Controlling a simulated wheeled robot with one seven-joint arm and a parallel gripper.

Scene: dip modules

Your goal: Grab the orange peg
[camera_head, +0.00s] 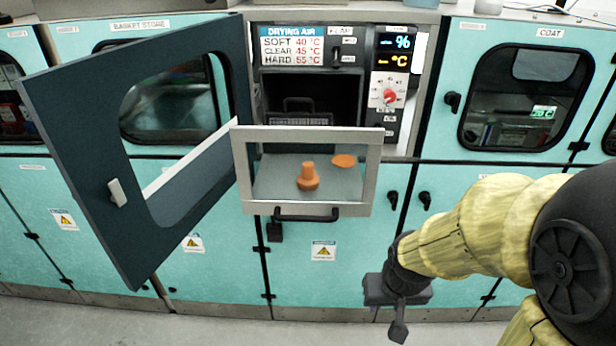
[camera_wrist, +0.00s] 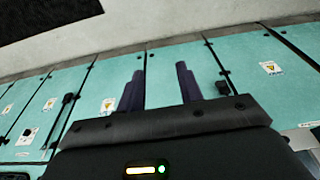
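The orange peg (camera_head: 308,177) stands upright with a wide round base inside a pulled-out drawer or tray (camera_head: 306,208) with a pale frame, in front of the open dryer compartment. A flat orange disc (camera_head: 344,161) lies behind it to the right. My gripper (camera_head: 398,330) hangs low to the right of the drawer, in front of the teal cabinet doors and apart from the peg. In the wrist view its two dark fingers (camera_wrist: 160,88) are spread with nothing between them. The peg does not show in the wrist view.
A dark door (camera_head: 95,120) swings open to the left of the drawer. A black handle (camera_head: 306,215) runs along the drawer's front. A control panel with a red knob (camera_head: 390,96) is right of the compartment. The floor (camera_head: 200,325) in front is clear.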

